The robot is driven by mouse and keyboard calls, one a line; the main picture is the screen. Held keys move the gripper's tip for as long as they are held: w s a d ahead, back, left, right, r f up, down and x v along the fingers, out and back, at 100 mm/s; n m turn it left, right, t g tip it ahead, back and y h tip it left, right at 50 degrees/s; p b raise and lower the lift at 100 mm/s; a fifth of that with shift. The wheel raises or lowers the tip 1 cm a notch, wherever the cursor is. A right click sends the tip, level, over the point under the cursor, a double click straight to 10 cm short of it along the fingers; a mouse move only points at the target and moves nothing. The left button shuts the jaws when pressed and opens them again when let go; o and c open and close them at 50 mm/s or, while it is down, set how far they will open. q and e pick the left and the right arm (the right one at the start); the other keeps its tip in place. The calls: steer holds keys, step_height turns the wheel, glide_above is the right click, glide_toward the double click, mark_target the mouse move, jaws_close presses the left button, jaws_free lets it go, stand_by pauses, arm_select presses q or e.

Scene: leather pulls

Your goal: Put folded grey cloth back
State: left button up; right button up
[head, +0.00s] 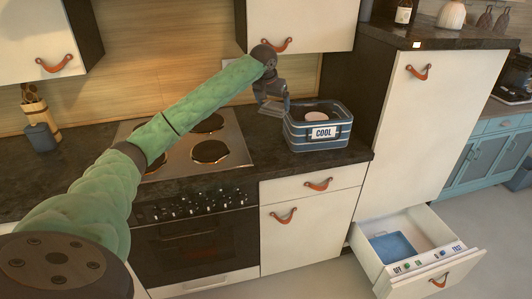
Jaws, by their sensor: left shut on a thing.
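My left gripper (274,96) is at the left end of a blue striped basket (312,142) labelled "COOL" on the dark counter. It is shut on a small, flat grey thing (286,104) that looks like the folded grey cloth, mostly hidden by the fingers. The grey thing is close to the basket's rim; I cannot tell if they touch. A pale pinkish thing (317,115) lies inside the basket. My right gripper is not in view.
A stove (190,155) with several burners is left of the basket. A low drawer (400,225) stands open at the lower right, with a flat blue thing (392,246) inside. A tall white cabinet (420,130) is right of the basket. Upper cupboards (300,22) hang above.

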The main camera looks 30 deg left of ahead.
arm_select(q)
steer(key=shift+w+d, duration=0.2)
steer(key=shift+w, duration=0.05)
steer(key=shift+w+d+f+m, duration=0.1)
steer(key=shift+f+m, duration=0.1)
steer(key=shift+m, duration=0.1)
step_height(320, 180, down, 13)
steer(key=p, duration=0.4)
steer(key=shift+p, duration=0.35)
steer(key=shift+f+p, duration=0.7)
steer(key=shift+f, duration=1.65)
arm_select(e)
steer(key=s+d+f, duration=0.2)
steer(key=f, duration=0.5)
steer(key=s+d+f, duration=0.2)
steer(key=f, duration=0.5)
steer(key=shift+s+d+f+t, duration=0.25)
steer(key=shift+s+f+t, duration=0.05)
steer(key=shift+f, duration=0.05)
arm_select(q)
steer(key=shift+f, duration=0.1)
steer(key=o, duration=0.6)
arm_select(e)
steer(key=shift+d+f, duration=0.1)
